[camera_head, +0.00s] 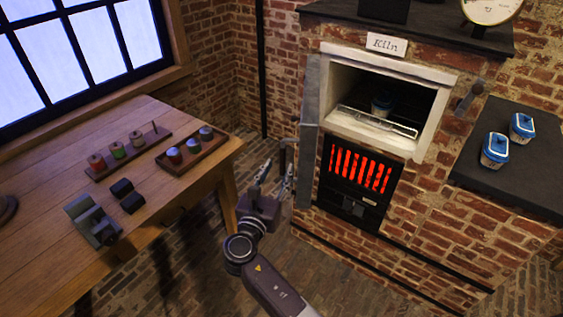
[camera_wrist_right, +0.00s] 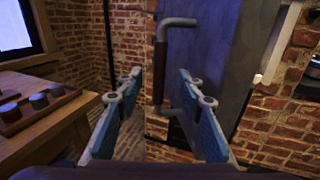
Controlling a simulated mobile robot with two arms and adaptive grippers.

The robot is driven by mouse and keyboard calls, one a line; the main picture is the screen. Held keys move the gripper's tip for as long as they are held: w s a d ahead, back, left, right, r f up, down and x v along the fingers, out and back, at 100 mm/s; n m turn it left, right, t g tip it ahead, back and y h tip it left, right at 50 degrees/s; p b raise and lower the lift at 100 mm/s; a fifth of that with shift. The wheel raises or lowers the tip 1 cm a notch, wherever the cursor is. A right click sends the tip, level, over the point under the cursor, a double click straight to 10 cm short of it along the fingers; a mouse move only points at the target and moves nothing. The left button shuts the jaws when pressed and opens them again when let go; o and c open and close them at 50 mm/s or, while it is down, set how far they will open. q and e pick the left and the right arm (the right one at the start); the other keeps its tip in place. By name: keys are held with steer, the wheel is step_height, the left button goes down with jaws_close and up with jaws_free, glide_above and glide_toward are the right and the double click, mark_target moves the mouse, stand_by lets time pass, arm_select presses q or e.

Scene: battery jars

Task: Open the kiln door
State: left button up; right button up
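The brick kiln (camera_head: 440,160) stands at the centre right, its pale-framed mouth (camera_head: 440,110) uncovered. Its grey door (camera_head: 311,120) is swung wide open on the left side and shows almost edge-on; the door also fills the middle of the right wrist view (camera_wrist_right: 220,60). The door's bent bar handle (camera_head: 283,158) sticks out on its left; it also shows upright in the wrist view (camera_wrist_right: 161,70). My right gripper (camera_head: 275,178) is open beside the handle. In the wrist view the handle shows between its spread fingers, without clear contact. My left gripper is out of view.
Red glowing bars (camera_head: 360,168) lie below. Two blue-lidded jars (camera_head: 495,150) stand on the dark right ledge (camera_head: 530,180). A wooden table (camera_head: 50,160) with trays stands left.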

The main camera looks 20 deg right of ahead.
steer(key=shift+v, duration=1.05)
